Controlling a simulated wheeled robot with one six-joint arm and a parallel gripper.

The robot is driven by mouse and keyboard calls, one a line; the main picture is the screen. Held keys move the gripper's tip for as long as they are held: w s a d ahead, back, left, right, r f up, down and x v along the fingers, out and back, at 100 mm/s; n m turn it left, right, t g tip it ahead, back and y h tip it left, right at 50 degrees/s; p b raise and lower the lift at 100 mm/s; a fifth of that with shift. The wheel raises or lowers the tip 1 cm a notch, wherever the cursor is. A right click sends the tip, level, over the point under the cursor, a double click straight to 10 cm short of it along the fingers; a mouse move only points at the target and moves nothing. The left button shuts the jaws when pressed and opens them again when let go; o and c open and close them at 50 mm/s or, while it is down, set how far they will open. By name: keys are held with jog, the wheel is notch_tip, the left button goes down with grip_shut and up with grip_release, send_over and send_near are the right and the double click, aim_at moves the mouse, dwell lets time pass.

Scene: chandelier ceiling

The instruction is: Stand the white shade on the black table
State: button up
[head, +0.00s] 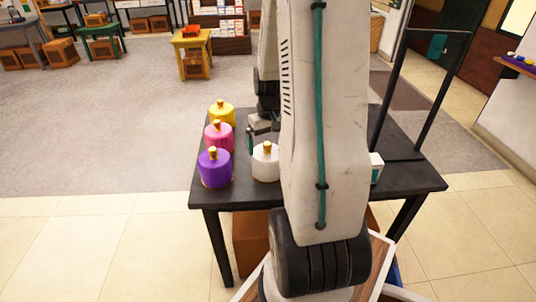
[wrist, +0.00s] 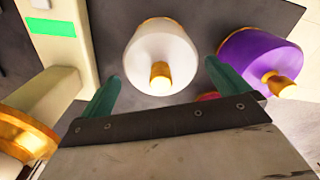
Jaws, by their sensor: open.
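The white shade (head: 265,167) stands upright on the black table (head: 262,198), with a gold knob on top. My arm hides part of the table to its right. In the wrist view the white shade (wrist: 160,45) is ahead of my gripper (wrist: 161,74), roughly centred between the two teal fingertips, its gold knob toward me. The fingers are apart with nothing held between them. In the head view my gripper (head: 262,134) is just behind and above the white shade, partly hidden by my arm.
Purple (head: 215,169), pink (head: 218,139) and yellow (head: 222,116) shades stand along the table's left side, close to the white one. A black frame (head: 440,85) rises at the table's right. A cream post with a green patch (wrist: 52,27) shows in the wrist view.

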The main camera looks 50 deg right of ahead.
notch_tip(320, 180, up, 6)
jog(key=shift+f, duration=0.2)
jog(key=shift+a+r, duration=0.15)
jog(key=shift+r, duration=0.2)
jog(key=s+a+r+n, duration=0.1)
jog(key=a+r+n, duration=0.1)
jog(key=a+r, duration=0.5)
jog(key=a+r+n, duration=0.1)
jog(key=a+r, duration=0.3)
jog(key=a, duration=0.7)
jog(key=s+a+r+n+t, duration=0.1)
jog(key=s+a+r+n, duration=0.1)
jog(key=s+a, duration=0.9)
jog(key=shift+s+a+r+n, duration=0.15)
jog(key=shift+a+r+n, duration=0.15)
jog(key=shift+a+r, duration=0.35)
jog(key=shift+d+r, duration=0.1)
jog(key=shift+d, duration=0.1)
